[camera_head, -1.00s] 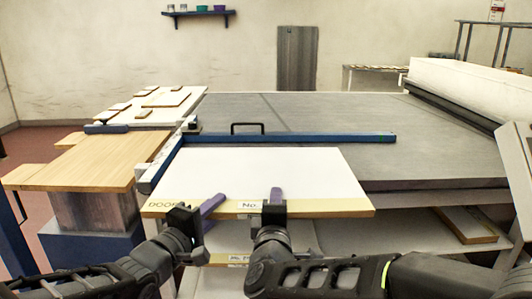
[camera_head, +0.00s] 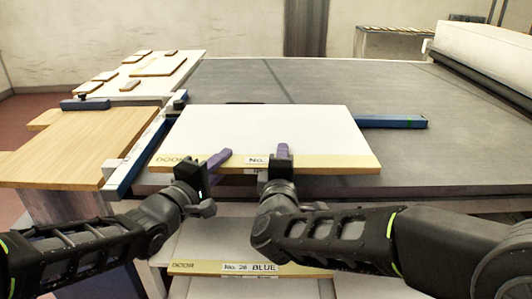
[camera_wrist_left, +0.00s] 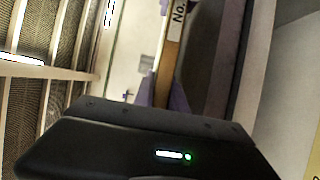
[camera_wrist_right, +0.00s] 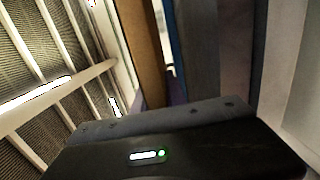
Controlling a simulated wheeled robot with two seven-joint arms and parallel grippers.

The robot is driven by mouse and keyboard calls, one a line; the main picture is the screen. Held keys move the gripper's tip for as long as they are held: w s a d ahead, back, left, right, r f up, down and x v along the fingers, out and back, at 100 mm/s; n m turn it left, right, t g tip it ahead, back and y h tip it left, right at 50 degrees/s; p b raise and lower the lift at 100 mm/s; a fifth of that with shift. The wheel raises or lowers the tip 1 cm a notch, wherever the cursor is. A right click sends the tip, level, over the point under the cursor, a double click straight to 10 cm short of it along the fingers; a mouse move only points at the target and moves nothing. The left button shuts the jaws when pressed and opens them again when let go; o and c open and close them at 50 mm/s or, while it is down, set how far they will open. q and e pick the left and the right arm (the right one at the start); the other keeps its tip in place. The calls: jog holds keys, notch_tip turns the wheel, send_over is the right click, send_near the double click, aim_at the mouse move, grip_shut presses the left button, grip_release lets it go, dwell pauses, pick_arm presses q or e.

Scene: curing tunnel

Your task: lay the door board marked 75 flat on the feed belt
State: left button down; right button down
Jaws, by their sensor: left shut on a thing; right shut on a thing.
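A white door board (camera_head: 265,130) with a yellow front edge is held above the grey feed belt (camera_head: 420,95). Its edge reads "DOOR" and "No."; the number is hidden behind my right gripper. My left gripper (camera_head: 219,160) is shut on the front edge, left of the label. My right gripper (camera_head: 281,153) is shut on the same edge, near its middle. The board's edge, with "No.", also shows in the left wrist view (camera_wrist_left: 172,45). Its edge also shows in the right wrist view (camera_wrist_right: 145,50). I cannot tell whether the board touches the belt.
A blue bar (camera_head: 395,121) lies across the belt, partly behind the board. A wooden table (camera_head: 70,145) and a white table with small boards (camera_head: 112,85) stand left. Below my grippers lies another board (camera_head: 300,268) marked "No. 26 BLUE". A white housing (camera_head: 490,55) stands at right.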

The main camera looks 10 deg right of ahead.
pick_arm(q)
jog(key=shift+r, duration=0.2)
pick_arm(e)
jog(key=shift+r, duration=0.2)
pick_arm(q)
jog(key=shift+f, duration=0.1)
pick_arm(e)
jog(key=shift+f, duration=0.1)
